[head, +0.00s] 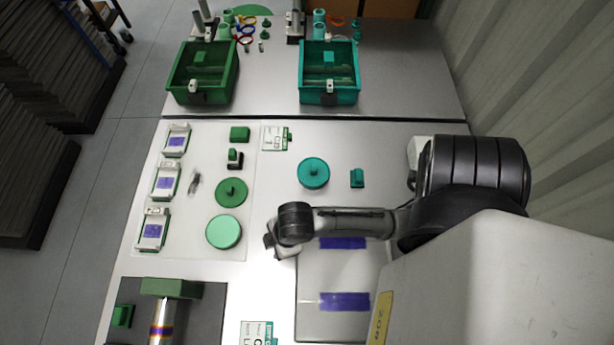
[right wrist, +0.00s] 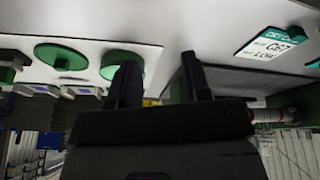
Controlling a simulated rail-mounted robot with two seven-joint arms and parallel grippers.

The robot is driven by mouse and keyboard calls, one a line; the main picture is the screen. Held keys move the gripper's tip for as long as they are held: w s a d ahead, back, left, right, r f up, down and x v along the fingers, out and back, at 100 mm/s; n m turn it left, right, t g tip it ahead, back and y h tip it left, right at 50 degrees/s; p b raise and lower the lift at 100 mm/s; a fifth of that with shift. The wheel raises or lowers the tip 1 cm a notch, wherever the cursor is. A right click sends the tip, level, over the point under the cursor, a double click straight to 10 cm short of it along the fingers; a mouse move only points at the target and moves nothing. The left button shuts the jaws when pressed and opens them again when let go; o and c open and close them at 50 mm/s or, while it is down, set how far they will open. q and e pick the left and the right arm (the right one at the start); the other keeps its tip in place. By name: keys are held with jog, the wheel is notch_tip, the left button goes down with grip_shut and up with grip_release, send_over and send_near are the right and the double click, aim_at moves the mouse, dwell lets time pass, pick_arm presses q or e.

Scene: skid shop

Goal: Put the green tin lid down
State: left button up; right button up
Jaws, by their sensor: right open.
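The green tin lid (head: 231,187), a dark green disc with a small knob, lies on the pale mat left of centre in the head view. It also shows at the upper left of the right wrist view (right wrist: 60,55). A lighter green round thing (head: 223,232), perhaps the tin, is just in front of it; in the right wrist view a finger partly covers it. My right gripper (head: 270,247) is right of the lighter round thing, apart from the lid. In the right wrist view its fingers (right wrist: 160,72) are spread with nothing between them. My left gripper is not in view.
A teal lid (head: 313,173) and a teal block (head: 357,178) lie on the bench to the right. Several white-and-green holders (head: 166,181) line the mat's left edge. A green bin (head: 174,85) and a teal bin (head: 350,97) stand at the back. A dark mat with a metal cylinder (head: 162,322) is at the front left.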

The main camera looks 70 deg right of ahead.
jog(key=s+d+r+m+h, duration=0.1)
jog(key=s+d+m, duration=0.2)
jog(key=s+m, duration=0.2)
jog(key=shift+s+d+r+m+h, duration=0.3)
jog(key=shift+s+r, duration=0.1)
jog(key=shift+s, duration=0.45)
